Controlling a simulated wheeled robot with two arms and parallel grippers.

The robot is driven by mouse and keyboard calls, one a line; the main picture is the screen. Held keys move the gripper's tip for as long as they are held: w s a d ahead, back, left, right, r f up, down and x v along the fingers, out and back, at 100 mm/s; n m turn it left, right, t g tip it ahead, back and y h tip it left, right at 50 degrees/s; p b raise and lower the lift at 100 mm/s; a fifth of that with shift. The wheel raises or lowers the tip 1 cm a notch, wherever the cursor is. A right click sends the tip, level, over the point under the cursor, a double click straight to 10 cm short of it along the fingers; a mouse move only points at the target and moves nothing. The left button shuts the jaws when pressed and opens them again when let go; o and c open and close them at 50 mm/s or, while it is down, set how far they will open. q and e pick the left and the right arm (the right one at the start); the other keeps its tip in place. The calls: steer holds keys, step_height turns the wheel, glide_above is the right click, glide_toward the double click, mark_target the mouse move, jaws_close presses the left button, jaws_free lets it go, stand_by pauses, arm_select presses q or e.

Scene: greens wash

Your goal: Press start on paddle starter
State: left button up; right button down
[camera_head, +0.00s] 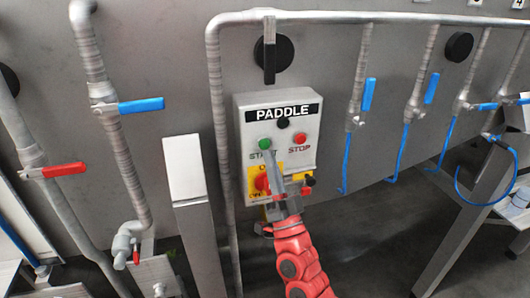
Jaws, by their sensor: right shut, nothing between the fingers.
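The paddle starter (305,158) is a pale grey box on the metal wall, with a black "PADDLE" label across its top. Its green START button (265,143) is on the left and its red STOP button (300,139) on the right. A rotary switch on a yellow plate (257,184) is lower down, partly hidden by my right gripper. My right gripper (269,156) is shut and empty, with its tips just below the green button. I cannot tell whether they touch it. The gripper also hides part of the START lettering. My left gripper is not in view.
A grey pipe (217,120) runs down just left of the box. Pipes with blue valve handles (369,94) stand to the right, and a red handle (64,170) to the left. A metal post (186,168) stands left of the box. Open floor (370,245) lies below right.

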steer(key=shift+w+a+b, duration=0.15)
steer(key=shift+w+b, duration=0.15)
steer(key=shift+w, duration=0.3)
stand_by(1.6)
steer(key=shift+w+a+b, duration=0.15)
steer(key=shift+w+b, duration=0.25)
steer(key=shift+b, duration=0.15)
